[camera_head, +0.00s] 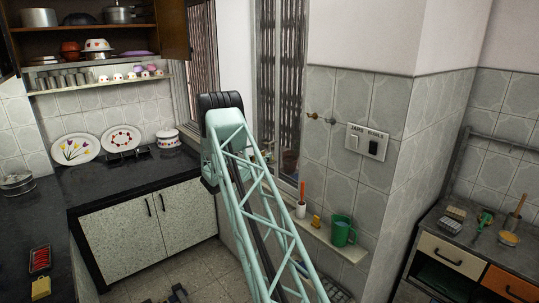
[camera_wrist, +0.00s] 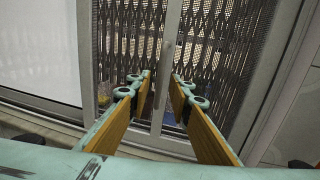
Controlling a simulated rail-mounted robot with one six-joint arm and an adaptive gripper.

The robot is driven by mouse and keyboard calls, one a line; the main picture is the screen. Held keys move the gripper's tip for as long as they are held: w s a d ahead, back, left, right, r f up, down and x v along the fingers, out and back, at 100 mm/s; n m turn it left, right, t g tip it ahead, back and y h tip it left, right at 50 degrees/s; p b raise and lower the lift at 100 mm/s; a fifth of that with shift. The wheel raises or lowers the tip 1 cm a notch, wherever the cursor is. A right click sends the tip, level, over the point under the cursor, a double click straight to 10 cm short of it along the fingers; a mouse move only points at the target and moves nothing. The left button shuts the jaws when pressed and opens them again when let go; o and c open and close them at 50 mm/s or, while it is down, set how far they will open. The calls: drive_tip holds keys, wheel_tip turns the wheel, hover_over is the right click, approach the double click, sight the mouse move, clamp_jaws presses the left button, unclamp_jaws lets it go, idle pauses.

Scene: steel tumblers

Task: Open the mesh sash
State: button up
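The mesh sash (camera_wrist: 140,40) fills the upper middle of the wrist view, a dark mesh with a folding lattice grille showing behind it. A grey upright frame bar (camera_wrist: 168,62) runs down its middle. My gripper (camera_wrist: 162,84) points at this bar. Its two wood-coloured fingers are spread apart, with the bar between the tips in the picture. I cannot tell whether either fingertip touches the bar. In the head view the window (camera_head: 280,90) stands behind my arm, with its lower part partly covered; my gripper is hidden there.
A pale panel (camera_wrist: 40,50) is left of the mesh. In the head view a narrow ledge (camera_head: 325,238) below the window carries a green mug (camera_head: 341,231) and a white-and-red item (camera_head: 301,200). A dark counter (camera_head: 120,185) with decorated plates is at left, a stove counter (camera_head: 465,235) at right.

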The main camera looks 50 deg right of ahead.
drive_tip(key=shift+s+d, duration=0.15)
drive_tip(key=shift+d, duration=2.1)
clamp_jaws()
